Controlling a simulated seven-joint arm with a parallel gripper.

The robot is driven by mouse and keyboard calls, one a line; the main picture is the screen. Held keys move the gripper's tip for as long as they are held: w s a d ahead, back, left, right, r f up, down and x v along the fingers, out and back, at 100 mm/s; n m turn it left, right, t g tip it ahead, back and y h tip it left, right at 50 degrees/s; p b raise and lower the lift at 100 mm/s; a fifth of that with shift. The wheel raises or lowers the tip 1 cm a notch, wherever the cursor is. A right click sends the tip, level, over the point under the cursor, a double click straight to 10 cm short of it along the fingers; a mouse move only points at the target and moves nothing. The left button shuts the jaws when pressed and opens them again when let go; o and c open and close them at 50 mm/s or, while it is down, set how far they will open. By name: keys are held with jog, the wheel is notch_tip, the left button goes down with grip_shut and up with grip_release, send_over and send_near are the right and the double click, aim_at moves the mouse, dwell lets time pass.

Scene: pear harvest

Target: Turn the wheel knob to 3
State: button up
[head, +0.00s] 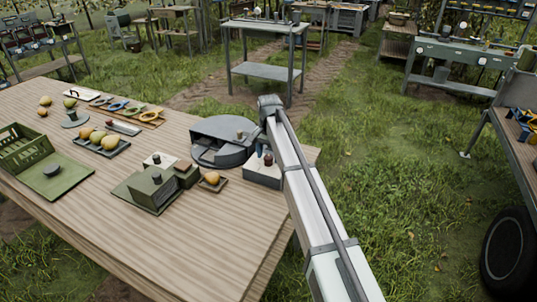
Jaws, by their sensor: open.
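A grey round housing (222,153) sits near the far right edge of the wooden table, with a small upright peg on its top. To its right is a low grey box (263,174) with a small dark red knob on top. A dark round knob (53,170) sits on a green plate at the left. I cannot tell which one is the wheel knob, and no numbers can be read. My gripper (268,104) is at the arm's far end, above and beside the grey housing. It is open; its fingers are small and mostly hidden.
The table's front is clear. Grass lies to the right.

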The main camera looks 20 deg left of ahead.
aim_at(269, 156)
jog(key=shift+r, duration=0.1)
notch_tip(269, 156, up, 14)
dwell(0.5)
jog(key=shift+f, duration=0.2)
jog(key=d+f, duration=1.1)
jog(key=d, duration=0.3)
jog(key=d+f, duration=1.2)
jog(key=d, duration=0.1)
jog(key=s+d+f, duration=0.5)
jog(key=s+d, duration=0.2)
jog(key=d, duration=0.2)
jog(key=s+d+f, duration=0.6)
jog(key=d, duration=0.3)
jog(key=s+d+f, duration=0.5)
jog(key=s+d, duration=0.2)
jog(key=d, duration=0.3)
jog(key=s+f+g, duration=0.3)
jog(key=s+f, duration=0.7)
jog(key=s, duration=0.4)
jog(key=s+f+g, duration=0.3)
jog(key=s+f, duration=0.7)
jog(key=s, duration=0.4)
jog(key=shift+s+a+f+g, duration=0.3)
jog(key=shift+a+f+g, duration=0.05)
jog(key=shift+a+g, duration=0.1)
